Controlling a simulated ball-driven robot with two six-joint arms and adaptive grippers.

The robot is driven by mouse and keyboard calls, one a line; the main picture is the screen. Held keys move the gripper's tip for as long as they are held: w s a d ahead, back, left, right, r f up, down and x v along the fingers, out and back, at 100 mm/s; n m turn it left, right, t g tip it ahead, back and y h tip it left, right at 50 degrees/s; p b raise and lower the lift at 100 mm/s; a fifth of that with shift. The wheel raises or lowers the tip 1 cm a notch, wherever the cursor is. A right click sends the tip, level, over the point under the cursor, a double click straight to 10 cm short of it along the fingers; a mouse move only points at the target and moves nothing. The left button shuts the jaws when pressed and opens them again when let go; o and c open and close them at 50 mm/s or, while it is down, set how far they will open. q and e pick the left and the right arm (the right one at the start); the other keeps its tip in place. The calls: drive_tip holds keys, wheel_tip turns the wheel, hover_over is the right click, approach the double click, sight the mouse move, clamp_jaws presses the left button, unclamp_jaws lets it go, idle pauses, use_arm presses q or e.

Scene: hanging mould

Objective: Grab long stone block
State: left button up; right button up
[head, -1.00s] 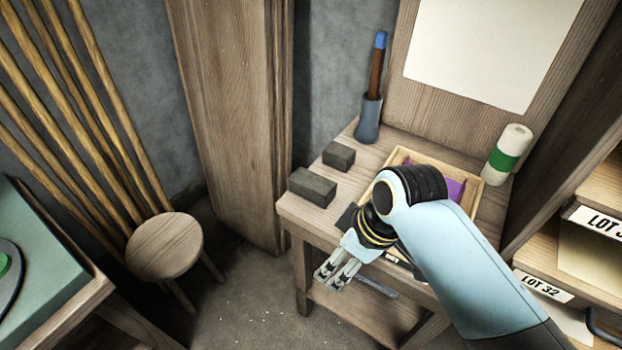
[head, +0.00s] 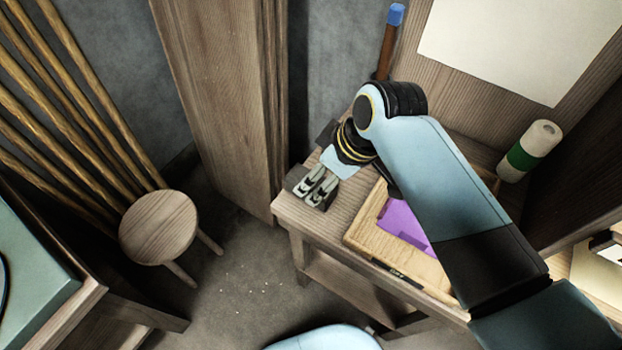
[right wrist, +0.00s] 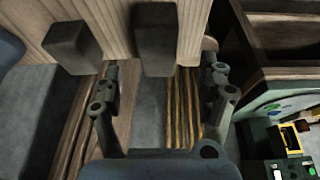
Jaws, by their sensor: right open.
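The long dark stone block (head: 294,178) lies near the left front edge of the wooden table (head: 290,212), partly covered by my right gripper (head: 314,190). In the right wrist view the long block (right wrist: 153,40) stands ahead of the open fingers, between their lines. The fingers look empty; I cannot tell whether they touch the block. A shorter dark block (head: 326,133) lies behind, mostly hidden by my right wrist. It also shows in the right wrist view (right wrist: 75,48), left of the fingers. My left gripper is not in view.
A wooden tray (head: 372,243) with a purple item (head: 404,224) lies right of the blocks. A blue-tipped handle (head: 388,45) stands behind my arm. A white-and-green roll (head: 530,150) stands at the back right. A round stool (head: 158,228) stands on the floor at left.

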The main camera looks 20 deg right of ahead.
sight(297, 174)
drive_tip(key=shift+x, duration=1)
drive_tip(key=shift+w+f, duration=0.3)
drive_tip(key=x, duration=0.3)
drive_tip(key=shift+f, duration=0.3)
drive_tip(key=shift+w+a+f, duration=0.1)
drive_tip(key=shift+w+f, duration=0.15)
drive_tip(key=shift+f, duration=0.15)
drive_tip(key=shift+s, duration=0.1)
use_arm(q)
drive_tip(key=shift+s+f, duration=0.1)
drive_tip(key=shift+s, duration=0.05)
use_arm(e)
drive_tip(key=shift+f, duration=0.1)
drive_tip(key=shift+c, duration=0.4)
